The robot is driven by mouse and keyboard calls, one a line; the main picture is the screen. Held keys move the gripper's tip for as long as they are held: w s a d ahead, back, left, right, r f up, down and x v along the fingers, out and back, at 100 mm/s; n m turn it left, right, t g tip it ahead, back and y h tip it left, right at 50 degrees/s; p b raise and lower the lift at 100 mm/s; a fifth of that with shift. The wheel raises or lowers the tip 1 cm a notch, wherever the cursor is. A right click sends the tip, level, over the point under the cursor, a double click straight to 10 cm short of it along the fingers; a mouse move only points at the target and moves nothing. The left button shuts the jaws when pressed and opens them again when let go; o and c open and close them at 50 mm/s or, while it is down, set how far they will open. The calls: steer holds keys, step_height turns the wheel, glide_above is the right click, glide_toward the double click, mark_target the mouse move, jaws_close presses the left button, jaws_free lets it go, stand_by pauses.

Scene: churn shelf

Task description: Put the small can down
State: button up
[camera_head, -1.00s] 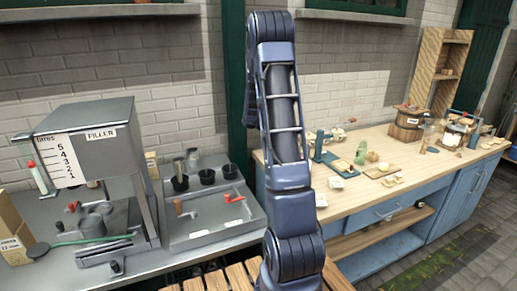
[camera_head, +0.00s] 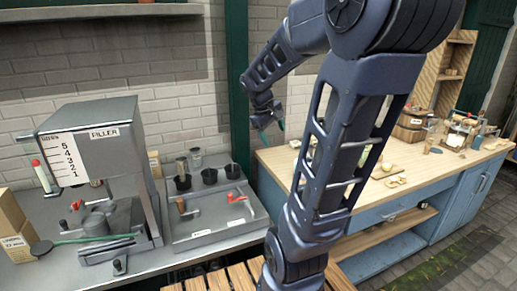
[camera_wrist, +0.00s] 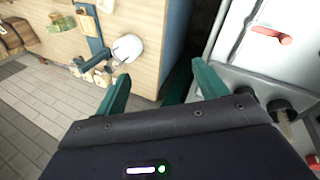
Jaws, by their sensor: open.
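My gripper (camera_head: 272,131) hangs over the gap between the grey counter and the wooden table, in front of the green post. Its two green fingers are apart, and in the wrist view the space between the fingertips (camera_wrist: 163,78) is empty. I cannot make out a small can for certain. A grey metal vessel (camera_head: 95,224) stands under the filler (camera_head: 95,150), far to the left of my gripper; I cannot tell whether it is the can. My arm hides part of the wooden table.
A grey tray (camera_head: 205,232) with a red-handled tap and dark cups (camera_head: 209,176) lies on the counter (camera_head: 50,205). The wooden table (camera_head: 275,160) holds a wooden bucket (camera_head: 410,125) and small items. A white round dish (camera_wrist: 127,47) shows in the wrist view.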

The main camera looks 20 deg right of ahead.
steer(key=s+a+r+m+t+y, duration=0.1)
steer(key=s+a+m+t+y, duration=0.2)
steer(key=s+a, duration=0.7)
steer(key=shift+s+a+r+m+y, duration=0.15)
steer(key=shift+s+a+m+y, duration=0.25)
steer(key=shift+s+y, duration=0.55)
steer(key=shift+o, duration=0.5)
steer(key=shift+s, duration=0.15)
